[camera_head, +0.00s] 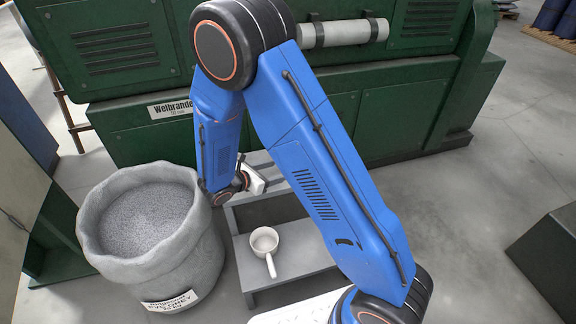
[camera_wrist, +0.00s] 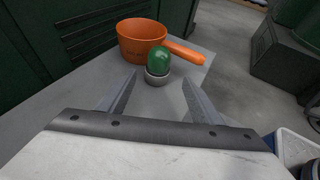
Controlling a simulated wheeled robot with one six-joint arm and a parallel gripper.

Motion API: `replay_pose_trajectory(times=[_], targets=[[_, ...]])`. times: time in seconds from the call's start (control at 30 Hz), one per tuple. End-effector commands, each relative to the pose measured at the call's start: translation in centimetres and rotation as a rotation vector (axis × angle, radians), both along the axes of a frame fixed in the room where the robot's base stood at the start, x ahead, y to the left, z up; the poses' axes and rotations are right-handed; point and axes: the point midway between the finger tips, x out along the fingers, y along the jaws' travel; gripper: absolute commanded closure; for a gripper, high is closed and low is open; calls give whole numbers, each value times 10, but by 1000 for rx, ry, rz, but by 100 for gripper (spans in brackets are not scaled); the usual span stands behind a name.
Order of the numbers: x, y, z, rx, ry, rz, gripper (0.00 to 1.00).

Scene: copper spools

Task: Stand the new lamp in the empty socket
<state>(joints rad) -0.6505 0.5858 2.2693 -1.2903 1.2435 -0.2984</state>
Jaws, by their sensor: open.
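In the wrist view a green, rounded lamp (camera_wrist: 158,62) stands upright in a small grey ring-shaped socket (camera_wrist: 157,79) on a grey surface. Whether it is fully seated, I cannot tell. My gripper (camera_wrist: 160,77) is open, with one finger on either side of the line to the lamp and socket. Nothing shows held between the fingers, and I cannot tell how far they are from the lamp. In the head view my gripper is mostly hidden behind my blue arm, and the lamp and socket do not show.
An orange pan (camera_wrist: 140,42) stands just behind the lamp, its handle reaching right. A white ladle (camera_head: 265,241) lies on the lower grey step (camera_head: 290,262). A bag of grey granules (camera_head: 190,245) stands left. A green machine (camera_head: 150,130) blocks the back. Open floor lies right.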

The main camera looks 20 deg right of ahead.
Motion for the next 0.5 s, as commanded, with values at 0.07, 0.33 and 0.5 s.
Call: replay_pose_trajectory(times=[0.07, 0.33, 0.5], targets=[[1, -2, -1, 0, 0, 0, 40], [13, -18, -9, -1, 1, -3, 40], [24, -36, -17, 0, 1, -3, 40]])
